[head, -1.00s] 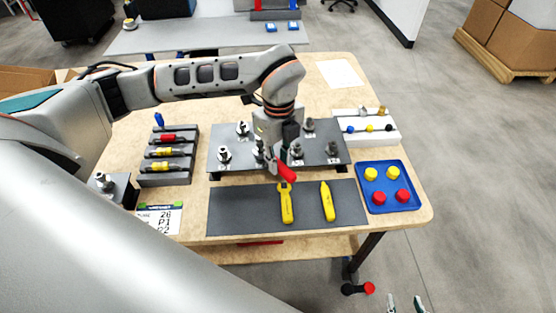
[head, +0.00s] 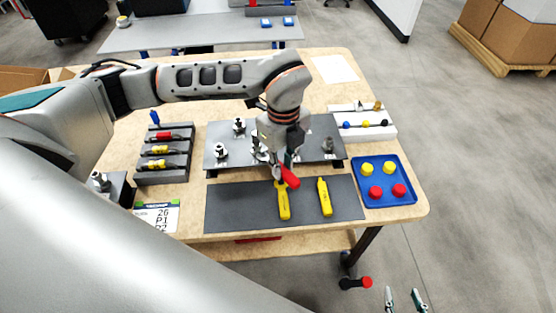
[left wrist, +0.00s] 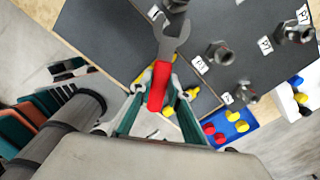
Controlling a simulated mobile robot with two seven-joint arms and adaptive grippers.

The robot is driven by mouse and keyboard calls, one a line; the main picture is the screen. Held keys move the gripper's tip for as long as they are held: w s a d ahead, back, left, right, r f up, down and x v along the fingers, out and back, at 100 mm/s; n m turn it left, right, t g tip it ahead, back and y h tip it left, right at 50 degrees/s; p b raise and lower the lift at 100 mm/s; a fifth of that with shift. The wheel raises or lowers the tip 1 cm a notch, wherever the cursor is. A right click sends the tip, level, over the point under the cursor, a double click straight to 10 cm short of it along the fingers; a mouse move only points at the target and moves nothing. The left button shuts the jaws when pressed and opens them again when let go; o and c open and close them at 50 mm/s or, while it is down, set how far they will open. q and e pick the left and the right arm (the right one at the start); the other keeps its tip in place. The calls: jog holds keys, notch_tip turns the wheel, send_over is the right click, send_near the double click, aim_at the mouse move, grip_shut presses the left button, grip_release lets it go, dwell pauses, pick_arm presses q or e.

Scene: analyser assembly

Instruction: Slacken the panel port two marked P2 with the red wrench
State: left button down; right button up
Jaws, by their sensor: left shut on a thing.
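My left gripper (head: 283,165) is shut on the red wrench (head: 290,178), held above the front edge of the dark port panel (head: 222,135). In the left wrist view the wrench's red handle (left wrist: 158,85) is between the fingers, and its grey open jaw (left wrist: 172,42) points away from the gripper, apart from the nearby metal port (left wrist: 220,53). Several metal ports with white tags stand on the panel; I cannot surely read which tag is P2. My gripper hides part of the panel in the head view. My right gripper (head: 405,301) is open and empty at the bottom right.
Two yellow tools (head: 325,197) lie on a grey mat (head: 235,207) in front of the panel. A blue tray (head: 385,204) with yellow and red caps is at right. A grey rack (head: 163,177) with tools is at left. A white block (head: 385,132) stands behind the tray.

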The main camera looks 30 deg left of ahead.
pick_arm(q)
jog(key=shift+s+d, duration=0.3)
jog(key=shift+d, duration=0.3)
notch_tip(320, 180, up, 9)
jog(key=s+d+p, duration=0.1)
jog(key=s+p, duration=0.1)
jog(key=p, duration=0.2)
jog(key=shift+s+d, duration=0.25)
jog(key=shift+s, duration=0.05)
jog(key=shift+a, duration=0.1)
jog(key=s+a+f+m+b, duration=0.2)
jog(key=a+f+m, duration=0.1)
jog(key=a+m, duration=0.3)
jog(key=s+a+f+m+b, duration=0.3)
jog(key=a+m, duration=0.2)
jog(key=m, duration=0.1)
jog(key=shift+s+a, duration=0.2)
jog(key=shift+a, duration=0.2)
